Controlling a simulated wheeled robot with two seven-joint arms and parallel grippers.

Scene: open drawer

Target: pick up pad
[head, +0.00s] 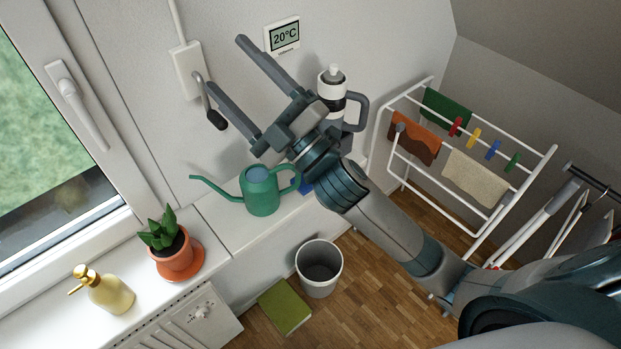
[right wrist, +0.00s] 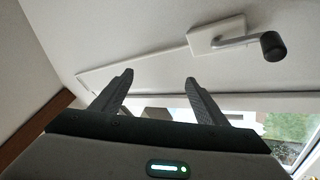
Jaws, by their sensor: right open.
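A flat green pad (head: 285,306) lies on the wooden floor in the head view, just left of and below the white bin. Its top is bare and nothing touches it. My right gripper (head: 224,62) is raised in front of the wall, high above the pad and well away from it. Its two fingers are spread wide with nothing between them. The right wrist view shows the same open fingers (right wrist: 159,79) against a pale surface; the pad is not in that view. My left gripper is not in view.
A white bin (head: 319,268) stands beside the pad. The sill ledge holds a green watering can (head: 262,190), a potted plant (head: 173,250) and a soap dispenser (head: 110,293). A crank handle (head: 215,118) juts from the wall. A drying rack (head: 470,215) stands right.

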